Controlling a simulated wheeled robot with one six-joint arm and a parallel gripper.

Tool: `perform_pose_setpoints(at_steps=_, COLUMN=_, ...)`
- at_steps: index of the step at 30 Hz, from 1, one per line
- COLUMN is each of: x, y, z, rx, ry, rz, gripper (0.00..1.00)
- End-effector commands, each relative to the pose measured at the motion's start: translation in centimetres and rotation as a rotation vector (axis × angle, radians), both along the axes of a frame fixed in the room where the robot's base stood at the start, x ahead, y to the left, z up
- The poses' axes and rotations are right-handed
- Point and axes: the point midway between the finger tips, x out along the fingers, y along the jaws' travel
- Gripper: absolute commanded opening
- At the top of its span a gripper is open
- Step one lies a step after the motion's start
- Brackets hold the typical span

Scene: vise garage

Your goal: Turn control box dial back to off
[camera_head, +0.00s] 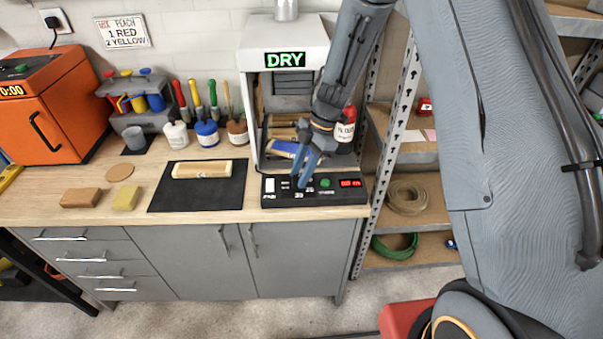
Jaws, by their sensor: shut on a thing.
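The control box (335,198) is a low black panel at the front right of the wooden bench, below the drying booth. It has a white switch at its left, a green button (326,183) and a red lit display (351,183). My gripper (302,184) points down onto the panel, with its blue fingers shut on the dial. The fingers and their shadow hide most of the dial, so its setting cannot be read. The booth (285,50) carries a green lit "DRY" sign (285,60).
A wooden piece (201,169) lies on a black mat (228,195) left of the box. Jars, brushes and an orange oven (48,110) stand at the back left. A metal shelf post (398,125) rises close to the right of the box.

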Motion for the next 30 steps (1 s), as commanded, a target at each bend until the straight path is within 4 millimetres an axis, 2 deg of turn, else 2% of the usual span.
perform_pose_setpoints(at_steps=12, x=0.25, y=0.21, z=0.05, rx=0.001, ry=-0.002, rz=0.189, gripper=0.06)
perform_pose_setpoints(at_steps=29, x=0.2, y=0.18, z=0.03, rx=0.0, ry=-0.001, rz=0.217, gripper=0.06)
perform_pose_setpoints(at_steps=30, x=0.19, y=0.17, z=0.03, rx=0.0, ry=-0.001, rz=0.217, gripper=0.33)
